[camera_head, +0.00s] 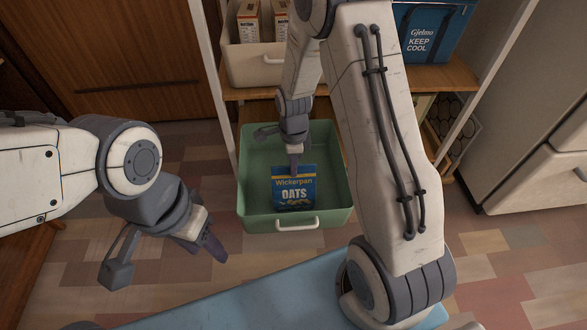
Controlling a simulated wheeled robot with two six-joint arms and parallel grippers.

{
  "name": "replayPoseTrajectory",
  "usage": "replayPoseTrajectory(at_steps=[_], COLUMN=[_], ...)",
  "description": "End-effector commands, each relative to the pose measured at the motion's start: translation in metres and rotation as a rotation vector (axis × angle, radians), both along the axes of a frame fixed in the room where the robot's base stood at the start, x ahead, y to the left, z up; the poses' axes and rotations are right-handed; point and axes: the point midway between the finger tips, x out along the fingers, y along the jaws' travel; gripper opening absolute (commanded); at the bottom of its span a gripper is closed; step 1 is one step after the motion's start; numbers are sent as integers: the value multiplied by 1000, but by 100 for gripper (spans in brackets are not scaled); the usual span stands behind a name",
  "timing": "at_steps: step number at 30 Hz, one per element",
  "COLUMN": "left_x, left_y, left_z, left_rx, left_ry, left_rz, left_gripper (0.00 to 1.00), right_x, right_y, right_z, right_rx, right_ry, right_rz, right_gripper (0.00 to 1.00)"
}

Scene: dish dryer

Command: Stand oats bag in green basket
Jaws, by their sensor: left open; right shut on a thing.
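The blue oats bag (293,190) is inside the green basket (343,205), upright or nearly so, with its "Wickerpan OATS" front facing me. It stands toward the basket's front side, near the white handle (297,224). My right gripper (294,168) reaches down into the basket from above and is shut on the bag's top edge. Whether the bag's bottom touches the basket floor I cannot tell. My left gripper (168,262) is open and empty, to the left of the basket and apart from it.
A cream bin (255,65) with boxes stands on a wooden shelf (450,78) behind the basket. A blue cool bag (432,30) is at the shelf's right. White posts (213,75) flank the shelf. A blue surface (240,297) lies in front. White cabinets (540,180) are at right.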

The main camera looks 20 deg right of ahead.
Motion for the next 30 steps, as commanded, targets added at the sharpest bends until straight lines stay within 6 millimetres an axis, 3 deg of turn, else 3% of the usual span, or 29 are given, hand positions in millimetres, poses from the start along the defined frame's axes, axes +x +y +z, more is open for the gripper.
replayPoseTrajectory(at_steps=[7, 9, 10, 21, 30], left_x=[0, 0, 0, 0, 0], left_y=[0, 0, 0, 0, 0], left_z=[1, 1, 1, 2, 43], left_rx=[0, 0, 0, 0, -1], left_ry=[0, 0, 0, 0, -1], left_rz=[0, 0, 0, 0, 0], left_gripper=[50, 50, 50, 50, 50], right_x=[1, 0, 0, 0, 1], right_y=[0, 0, 0, 0, 0], right_z=[-1, -1, -1, 3, 63], right_rx=[0, 0, 0, -1, 0], right_ry=[-1, 0, 0, -2, -3], right_rz=[0, 0, 0, 0, 0], right_gripper=[0, 32, 39, 39, 39])
